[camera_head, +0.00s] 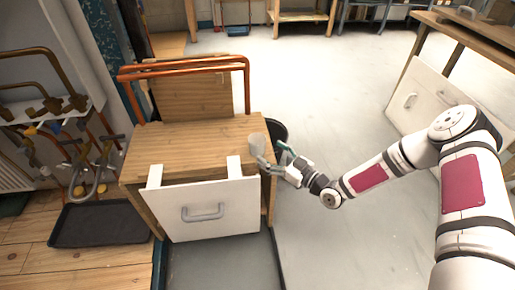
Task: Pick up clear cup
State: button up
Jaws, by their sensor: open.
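A clear cup (257,144) stands near the right edge of the wooden cabinet top and looks greyish and see-through. My gripper (273,157) is at the cabinet's right edge, coming in from the right. It is open, with one finger close to the cup and the other, greenish-tipped, further back. Whether a finger touches the cup cannot be told at this size.
The wooden cabinet (195,140) has a white drawer front (205,213) with a grey handle. Orange pipes (185,66) rise behind it. A dark bin (278,131) stands behind my gripper. A black tray (100,224) lies at left.

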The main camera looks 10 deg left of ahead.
aim_at(264, 145)
jog(key=shift+r+b+x, duration=0.25)
jog(key=shift+b+x, duration=0.2)
jog(key=shift+x, duration=1.35)
jog(key=shift+r+b+x, duration=0.2)
jog(key=shift+b+x, duration=0.25)
jog(key=shift+x, duration=1.35)
jog(key=shift+w+d, duration=0.15)
jog(key=c, duration=1.1)
